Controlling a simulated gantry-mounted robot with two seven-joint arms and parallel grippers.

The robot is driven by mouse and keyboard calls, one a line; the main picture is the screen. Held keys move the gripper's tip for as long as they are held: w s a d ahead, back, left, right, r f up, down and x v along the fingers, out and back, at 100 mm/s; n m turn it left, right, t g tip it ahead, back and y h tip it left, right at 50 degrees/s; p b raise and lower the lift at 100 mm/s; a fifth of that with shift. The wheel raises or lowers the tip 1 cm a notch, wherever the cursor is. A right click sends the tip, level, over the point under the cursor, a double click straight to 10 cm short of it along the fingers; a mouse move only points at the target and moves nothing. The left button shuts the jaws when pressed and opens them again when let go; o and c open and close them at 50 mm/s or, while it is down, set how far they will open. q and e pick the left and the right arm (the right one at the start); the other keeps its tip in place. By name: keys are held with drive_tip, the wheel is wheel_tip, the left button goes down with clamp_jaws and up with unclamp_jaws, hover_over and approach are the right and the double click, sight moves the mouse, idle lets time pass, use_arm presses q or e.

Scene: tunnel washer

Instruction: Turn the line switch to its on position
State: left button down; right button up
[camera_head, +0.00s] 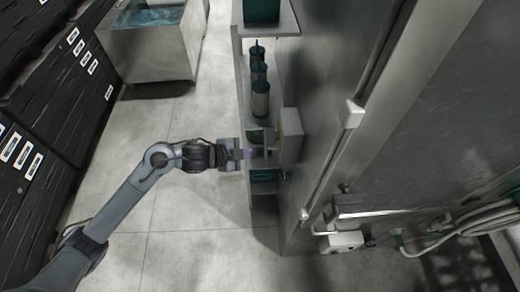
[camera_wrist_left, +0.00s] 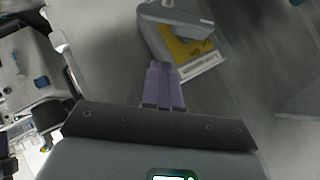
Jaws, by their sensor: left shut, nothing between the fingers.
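The line switch is a grey box with a yellow face. In the left wrist view the switch (camera_wrist_left: 190,42) is just beyond my fingertips, with a grey part across its top and a pale label strip along its lower edge. In the head view the switch box (camera_head: 292,128) sticks out from the side of the metal cabinet. My left gripper (camera_head: 250,154) is beside it, to its left. In the wrist view the purple fingers of the left gripper (camera_wrist_left: 163,72) are together and empty. They overlap the box's lower edge; I cannot tell whether they touch it. My right gripper is out of view.
A grey shelf (camera_head: 243,95) with green-topped canisters (camera_head: 260,97) stands beside the cabinet (camera_head: 425,120). Black labelled crates (camera_head: 40,110) line the left side. A metal tub (camera_head: 150,50) stands at the back. A hose (camera_head: 470,222) lies at right. The floor between is clear.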

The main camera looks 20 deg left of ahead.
sight(270, 145)
use_arm(q)
drive_tip(key=w+d+f+p, duration=0.1)
drive_tip(key=w+f+p, duration=0.1)
drive_tip(key=w+f, duration=0.3)
drive_tip(key=shift+w+d+f, duration=0.2)
drive_tip(key=shift+w+f, duration=0.2)
drive_tip(key=shift+f, duration=0.3)
